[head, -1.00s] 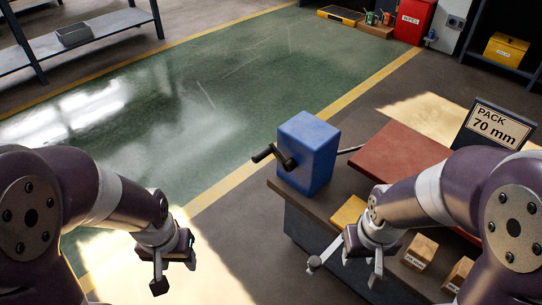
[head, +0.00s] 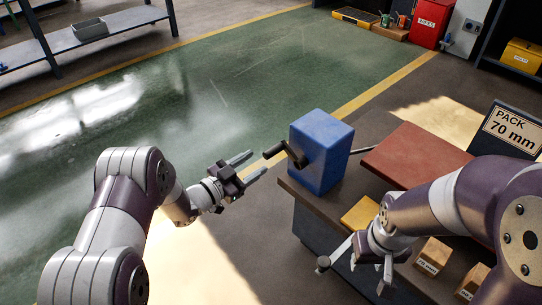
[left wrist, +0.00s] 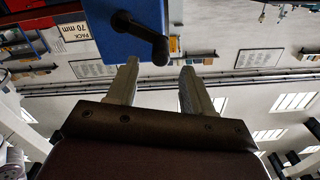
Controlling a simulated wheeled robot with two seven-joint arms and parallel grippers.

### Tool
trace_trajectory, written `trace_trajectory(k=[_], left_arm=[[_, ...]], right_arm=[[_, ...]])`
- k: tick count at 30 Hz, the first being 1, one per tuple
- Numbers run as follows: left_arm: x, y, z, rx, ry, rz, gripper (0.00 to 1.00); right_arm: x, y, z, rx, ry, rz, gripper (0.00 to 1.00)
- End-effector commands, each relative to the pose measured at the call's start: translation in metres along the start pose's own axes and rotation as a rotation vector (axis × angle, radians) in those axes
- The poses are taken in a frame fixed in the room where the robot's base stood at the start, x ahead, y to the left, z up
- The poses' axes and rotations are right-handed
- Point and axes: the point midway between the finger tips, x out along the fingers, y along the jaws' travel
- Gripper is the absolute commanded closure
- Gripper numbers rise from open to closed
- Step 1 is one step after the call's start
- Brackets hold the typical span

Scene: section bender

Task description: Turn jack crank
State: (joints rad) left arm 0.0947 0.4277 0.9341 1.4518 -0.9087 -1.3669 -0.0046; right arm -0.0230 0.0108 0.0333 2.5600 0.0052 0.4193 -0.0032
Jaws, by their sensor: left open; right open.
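The blue jack housing (head: 322,148) stands upright on the near left corner of the bench. Its black crank (head: 287,153) sticks out from the side facing left, with the grip pointing toward my left gripper. My left gripper (head: 258,164) is open and empty, just left of the grip and apart from it. In the left wrist view, the crank (left wrist: 147,36) shows beyond the open fingers (left wrist: 160,72), its grip end lined up between the tips, in front of the blue housing (left wrist: 92,48). My right gripper (head: 370,270) is open and low at the bench's front.
The bench (head: 300,197) carries a red-brown plate (head: 415,152), a yellow block (head: 360,214) and labelled wooden blocks (head: 433,255). A "PACK 70 mm" sign (head: 512,130) stands right. The floor at left is clear.

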Motion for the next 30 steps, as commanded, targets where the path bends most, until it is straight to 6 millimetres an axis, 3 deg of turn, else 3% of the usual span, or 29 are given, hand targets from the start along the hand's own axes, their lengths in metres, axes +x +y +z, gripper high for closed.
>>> trace_trajectory(k=[3,9,20,24,25,30], left_arm=[[0.03,0.002,0.005,0.002,0.001,0.002,0.49],[0.064,0.001,0.003,0.0,-0.001,0.0,0.49],[0.072,-0.001,0.001,-0.001,-0.003,-0.002,0.49],[0.072,-0.001,0.001,-0.001,-0.003,-0.002,0.94],[0.072,-0.001,0.001,-0.001,-0.003,-0.002,1.0],[0.072,-0.001,0.001,0.001,-0.003,-0.002,1.0]], right_arm=[[0.016,0.0,0.002,0.0,0.0,0.0,0.57],[0.026,0.0,0.003,0.0,0.0,0.0,0.57],[0.027,0.0,0.003,0.0,0.0,0.0,0.57],[0.027,0.0,0.003,0.0,0.0,0.0,0.57],[0.027,0.0,0.003,0.0,0.0,0.0,0.57],[0.027,0.0,0.003,0.0,0.0,0.0,0.57]])
